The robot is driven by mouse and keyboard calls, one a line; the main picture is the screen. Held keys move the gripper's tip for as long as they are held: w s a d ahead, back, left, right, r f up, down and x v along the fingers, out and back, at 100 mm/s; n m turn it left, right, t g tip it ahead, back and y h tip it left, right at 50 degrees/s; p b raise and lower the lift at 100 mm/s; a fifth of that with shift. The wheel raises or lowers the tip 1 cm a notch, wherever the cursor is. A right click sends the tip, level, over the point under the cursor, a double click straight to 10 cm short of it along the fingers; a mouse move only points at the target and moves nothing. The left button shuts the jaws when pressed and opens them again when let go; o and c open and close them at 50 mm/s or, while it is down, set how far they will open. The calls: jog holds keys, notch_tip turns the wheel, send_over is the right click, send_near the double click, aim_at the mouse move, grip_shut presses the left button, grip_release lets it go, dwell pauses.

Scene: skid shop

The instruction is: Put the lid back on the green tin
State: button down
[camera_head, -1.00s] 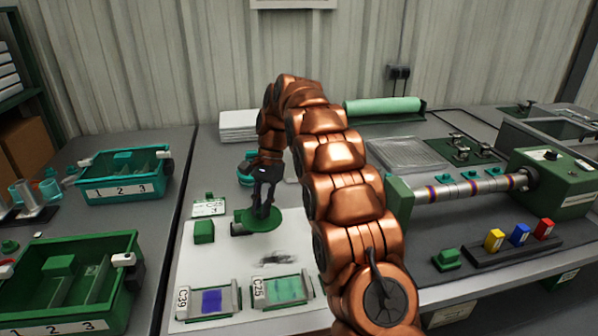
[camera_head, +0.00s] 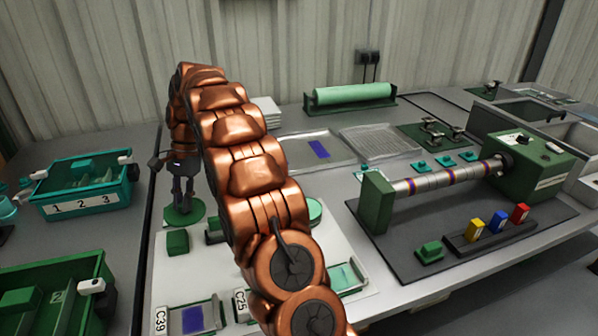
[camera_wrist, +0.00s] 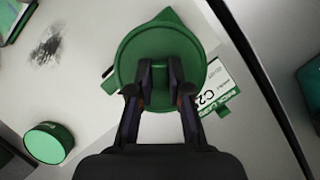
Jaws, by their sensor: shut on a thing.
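My gripper (camera_head: 184,185) is shut on the upright grip of a round green lid (camera_head: 183,214). In the wrist view, the fingers (camera_wrist: 160,85) pinch the grip at the middle of the lid (camera_wrist: 138,58). The lid is over the left part of the pale work mat (camera_head: 165,275); its height above the mat is hard to tell. A round green tin (camera_wrist: 48,143) with a lighter green top stands apart, at lower left in the wrist view. In the head view, the tin (camera_head: 315,211) shows at the right edge of my arm, which partly hides it.
A green block (camera_head: 177,242) is just in front of the lid. A card (camera_wrist: 205,92) lies partly under it in the wrist view. A roller machine (camera_head: 440,185) fills the right.

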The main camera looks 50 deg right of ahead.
jog(key=s+d+r+m+t+p, duration=0.1)
jog(key=s+d+m+p, duration=0.15)
jog(key=d, duration=0.55)
jog(key=s+d+r+m+t+p, duration=0.1)
jog(key=s+d+m, duration=0.25)
jog(key=d, duration=0.35)
jog(key=shift+s+d+f+m+t, duration=0.35)
jog(key=shift+s+d+f+m, duration=0.4)
jog(key=shift+s+d, duration=1.25)
jog(key=shift+s+d+f+m+t, duration=0.3)
jog(key=shift+s+d+f+m, duration=0.35)
jog(key=shift+s+d, duration=1.35)
jog(key=shift+s+d+f+m+t, duration=0.35)
jog(key=shift+s+d+f+m, duration=0.4)
jog(key=shift+s+d, duration=1.25)
jog(key=shift+a+f, duration=0.1)
jog(key=shift+f, duration=0.95)
jog(key=shift+a+p, duration=0.1)
jog(key=shift+p, duration=0.35)
jog(key=shift+f+p, duration=0.15)
jog(key=shift+p, duration=0.3)
jog(key=c, duration=1)
grip_release()
